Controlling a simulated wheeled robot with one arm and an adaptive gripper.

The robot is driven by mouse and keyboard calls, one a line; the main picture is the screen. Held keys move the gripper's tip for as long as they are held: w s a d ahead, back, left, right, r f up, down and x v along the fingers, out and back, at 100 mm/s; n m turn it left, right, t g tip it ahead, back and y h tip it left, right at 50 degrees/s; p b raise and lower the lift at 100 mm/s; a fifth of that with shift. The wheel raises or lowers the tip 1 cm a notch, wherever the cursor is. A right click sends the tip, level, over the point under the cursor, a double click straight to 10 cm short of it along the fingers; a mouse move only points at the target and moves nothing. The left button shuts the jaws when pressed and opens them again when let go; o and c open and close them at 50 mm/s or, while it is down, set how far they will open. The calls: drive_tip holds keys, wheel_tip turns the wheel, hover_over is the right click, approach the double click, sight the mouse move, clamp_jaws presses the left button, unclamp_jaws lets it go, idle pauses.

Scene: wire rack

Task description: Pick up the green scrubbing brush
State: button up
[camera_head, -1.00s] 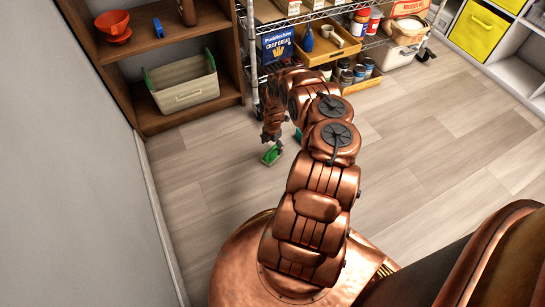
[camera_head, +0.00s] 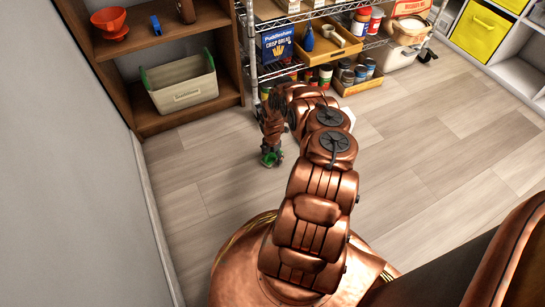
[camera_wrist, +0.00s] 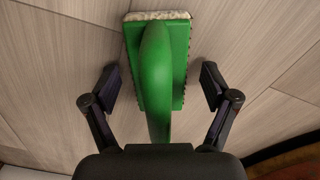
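The green scrubbing brush (camera_wrist: 160,80) lies on the floor in the middle of the wrist view, its raised handle running toward my gripper and its pale bristles showing at the far edge. My gripper (camera_wrist: 158,88) is open, with one black finger on each side of the brush and a gap on both sides. In the head view my gripper (camera_head: 271,158) points down at the floor and covers most of the brush; only bits of green (camera_head: 268,160) show around the fingers.
A wire rack (camera_head: 252,60) with cans, boxes and bins stands behind my arm. A brown shelf (camera_head: 160,118) with a beige basket (camera_head: 182,88) and an orange bowl (camera_head: 109,20) is at the left, beside a grey wall. The wooden floor (camera_head: 420,180) at the right is clear.

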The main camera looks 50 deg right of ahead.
drive_tip(key=c, duration=1.3)
wheel_tip(320, 180, up, 10)
drive_tip(key=p, duration=0.4)
drive_tip(key=shift+p, duration=0.35)
